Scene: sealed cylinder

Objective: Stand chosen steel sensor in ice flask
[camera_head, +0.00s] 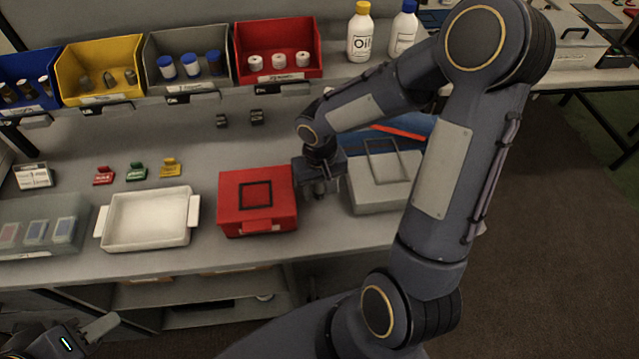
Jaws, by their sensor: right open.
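My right gripper (320,191) points down over the bench, between a red box (282,184) and a grey case (405,194). It is open; I cannot make out anything held in it. Part of my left gripper (85,336) shows at the bottom left corner, below the bench front; its jaws are not clear. I cannot pick out a steel sensor or an ice flask for sure. Small grey-brown cylinders (108,79) stand in the yellow bin (100,52), and dark ones (28,88) in the blue bin (18,68); they are too small to identify.
A white tray (146,243) and a translucent box (85,215) stand at the left front. Red, green and yellow clips (136,172) lie behind the tray. A grey bin (187,43) and red bin (278,34) line the back shelf beside bottles (360,38). My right arm hides the bench's right part.

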